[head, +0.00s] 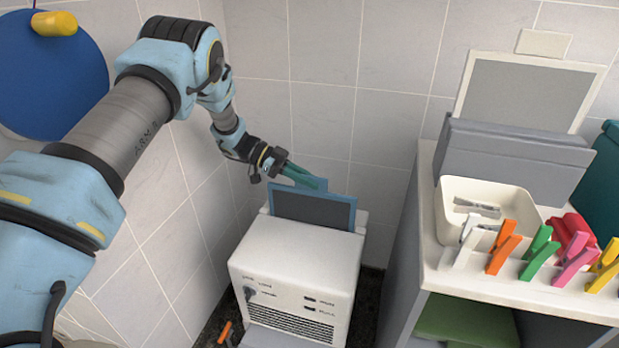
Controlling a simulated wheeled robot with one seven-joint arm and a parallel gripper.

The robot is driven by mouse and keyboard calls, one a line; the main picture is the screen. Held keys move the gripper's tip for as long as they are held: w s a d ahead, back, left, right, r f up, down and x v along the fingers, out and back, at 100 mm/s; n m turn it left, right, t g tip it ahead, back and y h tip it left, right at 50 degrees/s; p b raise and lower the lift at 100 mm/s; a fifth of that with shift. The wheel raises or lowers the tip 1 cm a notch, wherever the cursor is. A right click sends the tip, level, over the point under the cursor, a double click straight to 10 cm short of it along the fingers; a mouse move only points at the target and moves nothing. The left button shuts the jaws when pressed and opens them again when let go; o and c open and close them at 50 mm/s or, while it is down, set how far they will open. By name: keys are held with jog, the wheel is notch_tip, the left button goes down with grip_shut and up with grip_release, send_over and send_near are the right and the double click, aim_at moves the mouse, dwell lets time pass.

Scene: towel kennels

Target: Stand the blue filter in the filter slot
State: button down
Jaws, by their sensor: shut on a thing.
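The blue filter (313,208), a dark grey panel in a blue frame, is upright at the top of a white machine (290,250). My gripper (306,177) is shut on its upper edge, reaching in from the upper left. White raised edges show at either side of the filter's foot, which looks like the filter slot (264,211). The filter's lower edge is at the machine's top. I cannot tell whether it is seated in the slot or just above it.
Right of the machine, a white cabinet (425,225) bears a grey holder with a white-framed panel (525,95), a cream tray (448,190) and several coloured clothespins (535,252). Tiled walls stand close behind and left. An orange-handled object (225,331) lies low by the machine.

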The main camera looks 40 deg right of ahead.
aim_at(306, 189)
jog(key=shift+f+b, duration=0.75)
jog(key=shift+f, duration=1)
